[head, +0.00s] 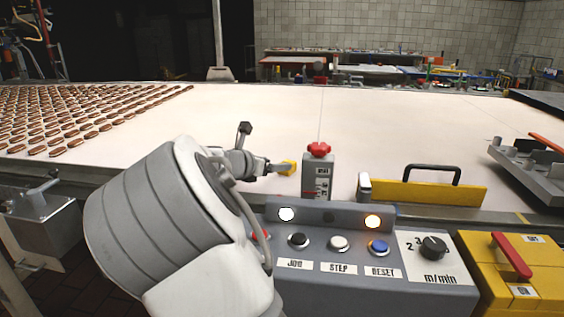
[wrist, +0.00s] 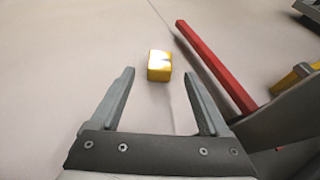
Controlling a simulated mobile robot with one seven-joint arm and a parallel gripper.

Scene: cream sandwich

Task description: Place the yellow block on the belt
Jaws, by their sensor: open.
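The yellow block (head: 288,167) sits on the pale belt (head: 260,115), just beyond my gripper (head: 268,167) in the head view. In the wrist view the small yellow block (wrist: 160,66) rests on the pale surface ahead of my fingertips, roughly between their lines. My gripper (wrist: 162,85) is open and empty there, with both fingers apart from the block. In the head view my arm hides part of the belt's near edge.
A grey post with a red knob (head: 318,150) stands close right of the block; a red bar (wrist: 215,65) shows there in the wrist view. A yellow plate with a black handle (head: 430,190) is further right. A control panel (head: 360,270) lies in front. Rows of brown sandwiches (head: 75,118) cover the left belt.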

